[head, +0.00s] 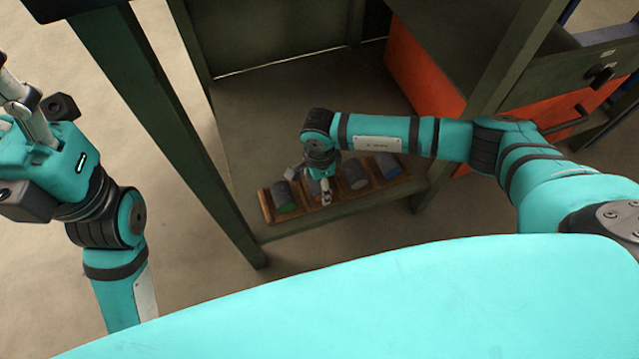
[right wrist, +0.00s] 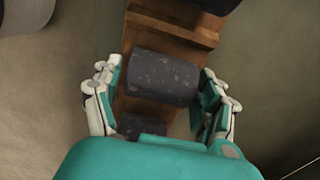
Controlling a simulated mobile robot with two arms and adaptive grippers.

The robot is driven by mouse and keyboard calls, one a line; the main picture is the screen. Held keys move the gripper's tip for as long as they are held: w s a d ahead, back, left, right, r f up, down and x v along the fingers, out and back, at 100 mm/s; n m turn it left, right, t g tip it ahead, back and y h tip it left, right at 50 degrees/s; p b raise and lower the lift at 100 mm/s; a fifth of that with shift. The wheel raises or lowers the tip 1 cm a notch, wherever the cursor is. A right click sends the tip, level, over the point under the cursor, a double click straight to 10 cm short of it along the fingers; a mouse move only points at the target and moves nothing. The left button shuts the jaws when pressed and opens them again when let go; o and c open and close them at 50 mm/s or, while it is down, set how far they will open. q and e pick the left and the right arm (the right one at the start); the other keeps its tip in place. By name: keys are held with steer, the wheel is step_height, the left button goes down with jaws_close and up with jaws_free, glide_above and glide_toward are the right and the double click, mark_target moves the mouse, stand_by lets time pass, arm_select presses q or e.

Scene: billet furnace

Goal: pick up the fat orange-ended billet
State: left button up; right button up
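A wooden rack (head: 266,208) on the low shelf holds several dark speckled billets. The orange-ended billet (head: 313,188) lies second from the left, partly hidden by my right gripper (head: 326,188), which is right over it, pointing down. In the right wrist view, my right gripper (right wrist: 157,92) is open, its fingers on either side of a fat dark billet (right wrist: 160,78). Its end colour does not show there, and I cannot tell whether the fingers touch it. My left gripper (head: 22,105) is at the left edge, raised and partly cut off, far from the rack.
A green-ended billet (head: 284,197) lies left of the orange-ended one; two more billets, (head: 355,176) and (head: 387,165), lie to its right. A dark green frame post (head: 165,115) stands left of the rack. An orange panel (head: 415,75) is behind my right arm. The shelf (head: 280,110) behind the rack is bare.

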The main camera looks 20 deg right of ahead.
steer(key=c, duration=1.4)
steer(key=shift+w, duration=0.1)
steer(key=shift+r, duration=0.15)
